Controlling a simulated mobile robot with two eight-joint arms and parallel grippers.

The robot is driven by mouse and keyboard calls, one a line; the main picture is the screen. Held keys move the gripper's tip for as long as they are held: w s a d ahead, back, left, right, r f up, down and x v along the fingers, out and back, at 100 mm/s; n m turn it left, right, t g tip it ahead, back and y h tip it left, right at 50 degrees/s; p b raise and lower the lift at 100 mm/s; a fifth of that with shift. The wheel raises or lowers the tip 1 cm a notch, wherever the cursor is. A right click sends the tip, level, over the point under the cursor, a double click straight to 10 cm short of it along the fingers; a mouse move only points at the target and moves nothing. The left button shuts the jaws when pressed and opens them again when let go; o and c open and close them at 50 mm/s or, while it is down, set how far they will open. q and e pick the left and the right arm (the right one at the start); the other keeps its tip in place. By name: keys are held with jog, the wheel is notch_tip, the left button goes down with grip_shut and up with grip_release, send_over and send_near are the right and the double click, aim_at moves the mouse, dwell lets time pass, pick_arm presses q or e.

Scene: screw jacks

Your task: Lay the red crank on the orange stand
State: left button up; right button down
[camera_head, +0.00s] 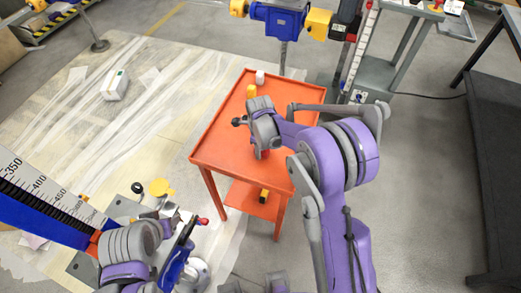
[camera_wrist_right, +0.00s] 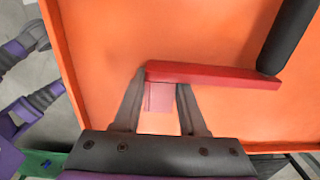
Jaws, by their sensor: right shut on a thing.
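The orange stand (camera_head: 225,125) is a two-level table in the middle of the head view. My right gripper (camera_head: 262,152) is over its top, pointing down. In the right wrist view my right gripper (camera_wrist_right: 160,100) is shut on the red crank (camera_wrist_right: 215,74). The crank is a flat red bar with a black handle (camera_wrist_right: 288,35) at its right end. Orange surface fills the background behind it; I cannot tell whether the crank touches it. In the head view the crank is mostly hidden by my arm. My left gripper (camera_head: 172,212) is at lower left, its fingers unclear.
A small white item (camera_head: 260,77) and a yellow item (camera_head: 251,91) stand at the stand's far edge. A yellow-black item (camera_head: 264,196) is on its lower shelf. A blue device with a ruler scale (camera_head: 45,200) is at left. A grey cart (camera_head: 385,72) stands behind at right.

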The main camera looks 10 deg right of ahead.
jog(key=shift+s+a+f, duration=0.1)
jog(key=shift+s+f, duration=0.2)
jog(key=shift+f, duration=0.25)
jog(key=shift+s+a+f, duration=0.1)
jog(key=shift+s+f, duration=0.15)
jog(key=shift+f, duration=0.3)
jog(key=shift+c, duration=1.9)
grip_release()
jog(key=r, duration=0.8)
jog(key=w+r, duration=0.1)
jog(key=r, duration=0.3)
jog(key=shift+d+r+p, duration=0.1)
jog(key=shift+r+p, duration=0.15)
jog(key=shift+p, duration=0.05)
jog(key=shift+s+r, duration=0.15)
jog(key=shift+r, duration=0.2)
jog(key=s+d+r+n+t, duration=0.1)
jog(key=s+d+r+n, duration=0.15)
jog(key=s+n, duration=0.35)
jog(key=s+d+r+n+t, duration=0.1)
jog(key=s+r+n+t, duration=0.1)
jog(key=s+r+n, duration=0.35)
jog(key=s+d+f+n+t, duration=0.1)
jog(key=s+f+n, duration=0.3)
jog(key=s+n, duration=0.8)
jog(key=shift+s+d+n+t, duration=0.15)
jog(key=shift+d+n+t, duration=0.25)
jog(key=shift+n+t, duration=0.25)
